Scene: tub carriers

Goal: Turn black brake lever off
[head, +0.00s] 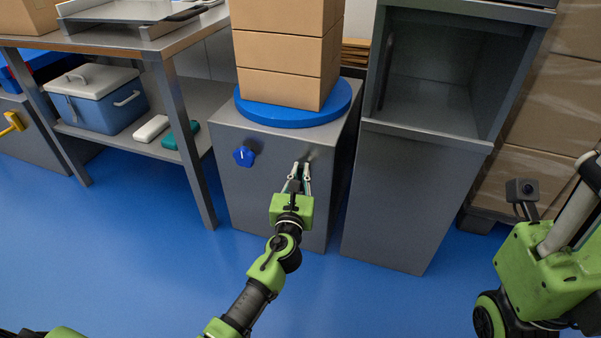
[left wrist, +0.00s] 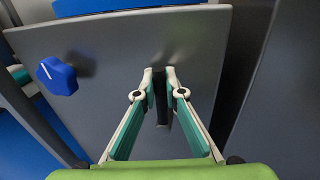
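The black brake lever (left wrist: 162,105) is a thin dark bar on the front face of a grey metal cabinet (head: 240,195). In the left wrist view it shows between the two fingers of my left gripper (left wrist: 159,74). A narrow gap seems to remain on each side of it, so the fingers are around it and partly open. In the head view my left gripper (head: 300,166) is at the cabinet front, and its fingers largely hide the lever.
A blue knob (head: 243,156) is left of the lever on the same face. A blue turntable (head: 298,113) with stacked cardboard boxes (head: 280,55) tops the cabinet. A tall grey cabinet (head: 395,200) stands close on the right. A workbench (head: 185,118) is on the left.

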